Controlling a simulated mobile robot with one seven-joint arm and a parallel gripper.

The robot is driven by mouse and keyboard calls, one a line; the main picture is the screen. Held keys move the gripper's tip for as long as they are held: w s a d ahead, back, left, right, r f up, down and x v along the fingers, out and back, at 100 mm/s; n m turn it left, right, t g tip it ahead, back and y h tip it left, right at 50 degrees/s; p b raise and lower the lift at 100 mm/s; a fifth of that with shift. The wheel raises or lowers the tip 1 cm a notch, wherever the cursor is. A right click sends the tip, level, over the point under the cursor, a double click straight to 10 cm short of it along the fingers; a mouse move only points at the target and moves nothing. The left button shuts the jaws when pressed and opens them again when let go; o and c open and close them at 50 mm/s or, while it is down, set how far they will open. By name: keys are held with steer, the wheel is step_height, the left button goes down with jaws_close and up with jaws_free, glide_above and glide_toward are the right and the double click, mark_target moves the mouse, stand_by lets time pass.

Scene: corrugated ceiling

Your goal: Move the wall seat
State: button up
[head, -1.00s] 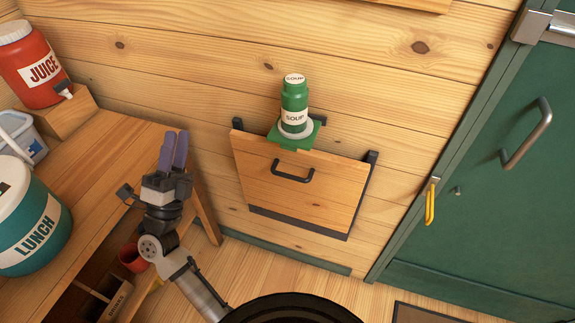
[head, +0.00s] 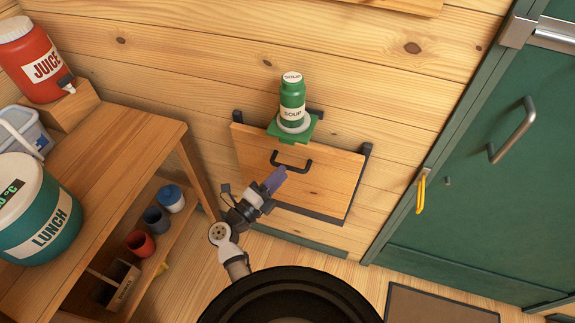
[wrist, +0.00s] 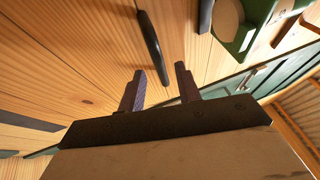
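The wall seat (head: 325,182) is a light wooden panel folded down flat near the wall, held by dark brackets, with a black bar handle (head: 291,162) near its upper edge. A green soup flask (head: 292,98) stands upright on a green holder (head: 302,137) at the panel's top edge. My gripper (head: 274,178) is in front of the panel, just below the handle's left end. In the wrist view, its two fingers (wrist: 160,85) are apart with nothing between them. The handle (wrist: 149,45) lies just beyond the fingertips, apart from them.
A wooden bench (head: 110,165) at left carries a teal lunch jug (head: 40,225) and a red juice jug (head: 35,60). Cups stand on its lower shelf. A green door (head: 490,170) with a yellow hook (head: 420,193) is at right. The floor before the panel is partly clear.

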steer(key=shift+x, duration=1.95)
jaws_close()
